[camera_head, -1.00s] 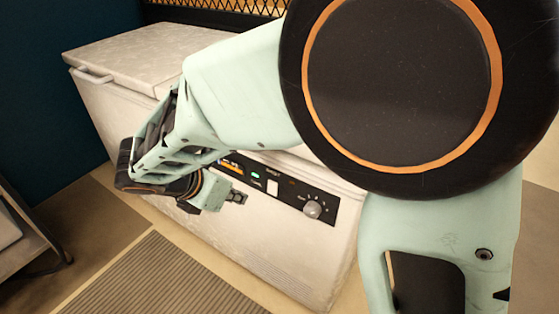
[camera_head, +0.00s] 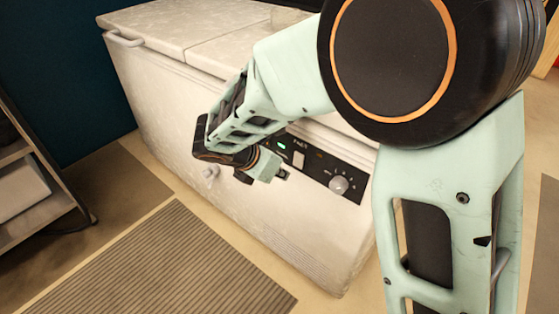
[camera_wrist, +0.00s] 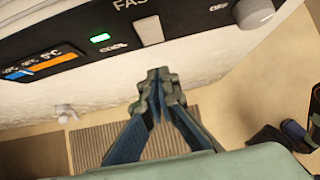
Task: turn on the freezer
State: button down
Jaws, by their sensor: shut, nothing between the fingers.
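The freezer (camera_head: 165,88) is a white chest with its lid closed, standing against the wall. Its black control panel (camera_head: 325,169) carries a lit green light (camera_wrist: 100,38), a white rocker switch (camera_wrist: 149,31), a round knob (camera_wrist: 253,13) and a blue-orange temperature display (camera_wrist: 42,63). The knob also shows in the head view (camera_head: 339,184). My gripper (camera_wrist: 160,74) is shut and empty, its fingertips just below the switch in the wrist view. In the head view my gripper (camera_head: 284,174) is in front of the panel, and my wrist hides the panel's left part.
A small white spout (camera_wrist: 65,112) sticks out low on the freezer front. A ribbed mat (camera_head: 160,265) lies on the floor before it. A metal shelf rack (camera_head: 50,215) stands at the left.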

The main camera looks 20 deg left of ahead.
aim_at(297, 164)
jog(key=shift+w+d+b, duration=0.1)
jog(key=shift+w+d, duration=0.15)
jog(key=shift+w, duration=0.35)
jog(key=shift+w+d+b, duration=0.15)
jog(key=shift+w+d, duration=0.1)
jog(key=shift+w, duration=0.35)
jog(key=shift+w+d+b, duration=0.1)
jog(key=shift+w+d, duration=0.15)
jog(key=shift+w, duration=0.35)
jog(key=shift+w+d+p, duration=0.1)
jog(key=shift+w+p, duration=0.1)
jog(key=shift+p, duration=0.2)
jog(key=shift+f, duration=0.2)
jog(key=shift+r, duration=0.1)
jog(key=shift+r+p, duration=0.8)
